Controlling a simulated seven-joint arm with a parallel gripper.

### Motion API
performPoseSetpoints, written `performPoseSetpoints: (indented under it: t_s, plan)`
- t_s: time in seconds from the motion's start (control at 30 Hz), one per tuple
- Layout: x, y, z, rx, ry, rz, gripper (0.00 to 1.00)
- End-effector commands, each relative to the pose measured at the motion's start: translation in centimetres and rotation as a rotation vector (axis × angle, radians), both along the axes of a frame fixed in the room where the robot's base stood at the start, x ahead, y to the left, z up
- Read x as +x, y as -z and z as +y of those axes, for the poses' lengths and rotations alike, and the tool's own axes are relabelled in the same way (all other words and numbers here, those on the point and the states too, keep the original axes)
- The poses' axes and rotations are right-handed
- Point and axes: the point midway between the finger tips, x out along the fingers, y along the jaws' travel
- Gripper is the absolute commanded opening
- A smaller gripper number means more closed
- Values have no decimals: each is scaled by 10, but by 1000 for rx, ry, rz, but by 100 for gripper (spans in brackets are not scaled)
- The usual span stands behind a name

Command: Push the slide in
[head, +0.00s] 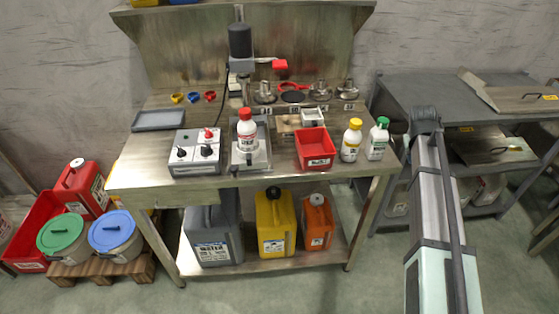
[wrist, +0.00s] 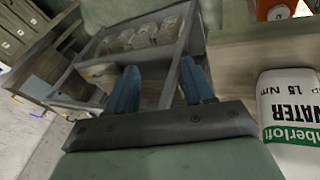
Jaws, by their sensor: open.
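A capping machine stands at the middle of the workbench in the head view, with a black motor head (head: 240,40) on a column. At its foot a pale metal slide (head: 250,160) sticks out towards the front of the bench. A white bottle with a red cap (head: 247,130) stands upright on the slide. My gripper (wrist: 160,78) shows in the wrist view with two blue fingers apart and nothing between them. In the head view my arm rises at the right, apart from the slide; its fingers cannot be made out there. The slide is not recognisable in the wrist view.
A control box (head: 196,152) stands left of the slide and a red bin (head: 315,148) right of it. Bottles with a yellow cap (head: 352,140) and a green cap (head: 377,138) stand further right. A white bottle labelled WATER (wrist: 288,110) is right of my fingers.

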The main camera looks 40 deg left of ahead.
Motion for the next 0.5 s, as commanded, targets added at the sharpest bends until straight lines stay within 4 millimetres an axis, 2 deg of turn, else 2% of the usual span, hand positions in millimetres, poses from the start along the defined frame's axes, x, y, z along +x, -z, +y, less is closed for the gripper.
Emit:
performPoseSetpoints:
  t_s: [0.03, 0.17, 0.27, 0.37, 0.4, 0.5]
  plan:
    - [6, -24, 13, 3, -14, -25, 52]
    - [10, -80, 44, 8, -56, -77, 52]
    - [5, -123, 74, 14, -96, -107, 52]
    - [-8, -166, 110, 22, -148, -127, 52]
    - [-17, -184, 128, 24, -175, -129, 52]
    - [-48, -208, 173, 29, -252, -106, 52]
